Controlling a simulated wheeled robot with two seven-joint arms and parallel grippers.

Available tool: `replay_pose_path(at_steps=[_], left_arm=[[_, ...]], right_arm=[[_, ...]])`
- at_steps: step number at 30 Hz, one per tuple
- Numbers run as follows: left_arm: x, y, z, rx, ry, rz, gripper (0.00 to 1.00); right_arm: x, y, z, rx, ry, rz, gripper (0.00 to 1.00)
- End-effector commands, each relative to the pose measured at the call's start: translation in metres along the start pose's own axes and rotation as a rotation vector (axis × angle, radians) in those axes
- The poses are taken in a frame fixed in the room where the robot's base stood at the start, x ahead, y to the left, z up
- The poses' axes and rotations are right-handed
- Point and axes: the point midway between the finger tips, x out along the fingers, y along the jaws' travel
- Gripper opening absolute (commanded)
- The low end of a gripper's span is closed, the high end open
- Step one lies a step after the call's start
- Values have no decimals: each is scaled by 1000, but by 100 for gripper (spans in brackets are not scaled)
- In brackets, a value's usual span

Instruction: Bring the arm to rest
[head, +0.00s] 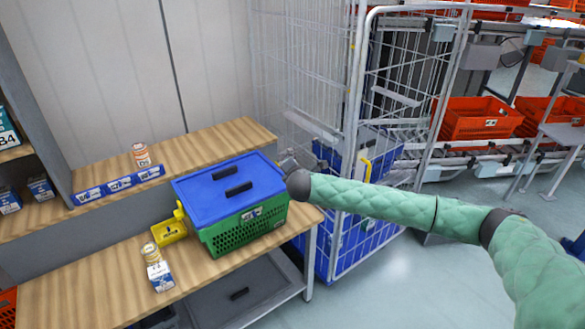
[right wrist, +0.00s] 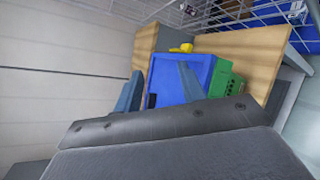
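My right arm (head: 400,205), in a green padded sleeve, reaches in from the right of the head view. Its gripper (head: 292,160) is beside the right end of the blue lid (head: 225,185) on the green crate (head: 248,230); whether they touch I cannot tell. In the right wrist view the two fingers (right wrist: 160,88) stand apart with nothing held between them, and the blue lid (right wrist: 205,68) and green crate (right wrist: 228,82) are beyond them. My left gripper is not in view.
A wire cage trolley (head: 345,240) stands close to the gripper.

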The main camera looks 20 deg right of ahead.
Motion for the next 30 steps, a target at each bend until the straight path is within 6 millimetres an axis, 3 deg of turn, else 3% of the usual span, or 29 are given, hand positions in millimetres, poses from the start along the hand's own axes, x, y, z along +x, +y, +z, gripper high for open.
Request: replay_pose_path(at_steps=[7, 11, 20, 30], left_arm=[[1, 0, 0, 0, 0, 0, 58], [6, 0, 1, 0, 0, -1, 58], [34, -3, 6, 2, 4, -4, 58], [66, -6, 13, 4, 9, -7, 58]], right_arm=[[0, -1, -1, 1, 2, -1, 40], [4, -13, -18, 36, 20, -15, 40], [16, -91, -107, 283, 110, -123, 40], [14, -209, -208, 606, 170, -303, 40]])
